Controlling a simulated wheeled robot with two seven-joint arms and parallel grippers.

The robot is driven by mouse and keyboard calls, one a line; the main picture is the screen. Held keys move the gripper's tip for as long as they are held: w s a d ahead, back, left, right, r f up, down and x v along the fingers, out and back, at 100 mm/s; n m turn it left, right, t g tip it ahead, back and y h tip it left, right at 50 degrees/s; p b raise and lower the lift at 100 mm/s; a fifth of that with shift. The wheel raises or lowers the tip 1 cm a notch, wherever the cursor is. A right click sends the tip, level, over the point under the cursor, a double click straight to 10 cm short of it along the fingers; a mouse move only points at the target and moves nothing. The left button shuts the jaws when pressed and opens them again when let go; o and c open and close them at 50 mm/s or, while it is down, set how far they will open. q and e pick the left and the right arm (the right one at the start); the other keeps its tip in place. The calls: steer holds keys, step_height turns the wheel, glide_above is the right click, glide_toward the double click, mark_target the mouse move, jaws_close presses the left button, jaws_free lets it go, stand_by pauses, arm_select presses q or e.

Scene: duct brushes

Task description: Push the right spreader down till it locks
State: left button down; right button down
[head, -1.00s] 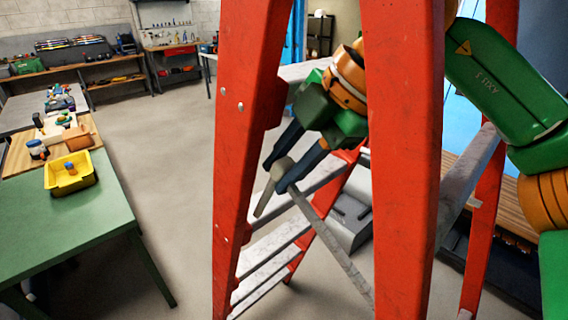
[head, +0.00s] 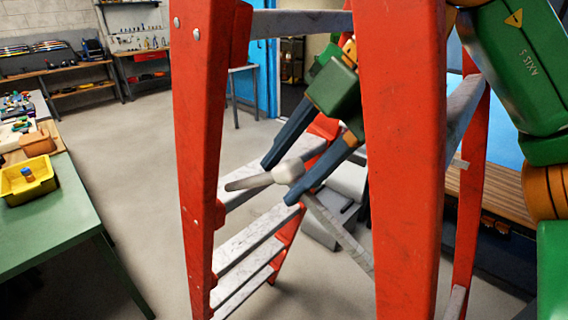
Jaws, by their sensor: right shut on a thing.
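An orange stepladder (head: 403,130) stands open close in front of me. A grey hinged spreader (head: 338,235) shows between its legs. Its right half slopes down to the right behind the near right leg. Its left half runs nearly level, slightly down to the left. The pale middle joint (head: 288,172) is the highest part, so the spreader is still bent upward. My right gripper (head: 283,183) reaches down between the legs, with its two dark fingers shut on the spreader at this joint. The near right leg hides part of my right arm. My left gripper is out of view.
A green table (head: 45,225) with a yellow bin (head: 28,181) stands at the left. Shelves and workbenches line the back wall. A wooden bench (head: 500,195) lies behind the ladder at the right. The floor left of the ladder is clear.

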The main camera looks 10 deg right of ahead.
steer(key=c, duration=0.6)
jaws_free()
steer(key=shift+d+f, duration=0.1)
steer(key=shift+s, duration=0.1)
steer(key=p+v, duration=0.1)
steer(key=v, duration=0.5)
steer(key=shift+d+r, duration=0.1)
steer(key=shift+r, duration=0.3)
steer(key=shift+s+d+r, duration=0.15)
steer(key=shift+d, duration=0.05)
